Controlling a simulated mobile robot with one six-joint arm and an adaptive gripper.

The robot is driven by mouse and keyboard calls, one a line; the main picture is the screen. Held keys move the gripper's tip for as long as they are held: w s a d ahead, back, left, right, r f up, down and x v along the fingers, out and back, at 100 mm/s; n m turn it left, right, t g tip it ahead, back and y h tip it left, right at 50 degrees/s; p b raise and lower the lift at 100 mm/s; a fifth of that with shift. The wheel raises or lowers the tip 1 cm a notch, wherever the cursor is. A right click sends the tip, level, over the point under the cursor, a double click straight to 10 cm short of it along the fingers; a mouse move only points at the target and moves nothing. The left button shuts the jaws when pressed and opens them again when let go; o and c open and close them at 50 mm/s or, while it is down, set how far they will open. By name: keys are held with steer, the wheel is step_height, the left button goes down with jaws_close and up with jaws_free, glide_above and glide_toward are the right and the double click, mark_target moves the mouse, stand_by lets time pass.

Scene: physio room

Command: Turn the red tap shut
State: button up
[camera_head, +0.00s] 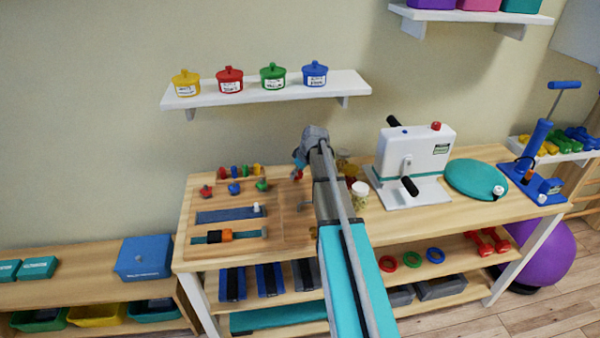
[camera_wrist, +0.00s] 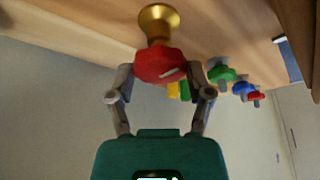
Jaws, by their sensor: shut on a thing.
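The red tap (camera_wrist: 160,66) has a faceted red handle with a pale mark, on a brass base (camera_wrist: 158,20) fixed to a wooden surface. In the wrist view my gripper (camera_wrist: 160,74) has one finger on each side of the red handle and is shut on it. In the head view my gripper (camera_head: 299,168) is at the right part of the wooden activity board (camera_head: 285,238). Only a small bit of red (camera_head: 298,174) shows below it there; my arm hides part of the board.
Green (camera_wrist: 222,73), blue (camera_wrist: 241,88) and smaller red (camera_wrist: 257,96) knobs stand beside the tap in the wrist view. Right of my arm are a jar (camera_head: 360,194), a white machine (camera_head: 414,152) and a teal disc (camera_head: 474,178). A shelf (camera_head: 265,95) with lidded pots hangs above.

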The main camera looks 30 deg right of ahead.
steer(key=o, duration=1.1)
steer(key=shift+s+a, duration=0.1)
steer(key=shift+s, duration=0.05)
steer(key=shift+o, duration=0.2)
steer(key=shift+w, duration=0.25)
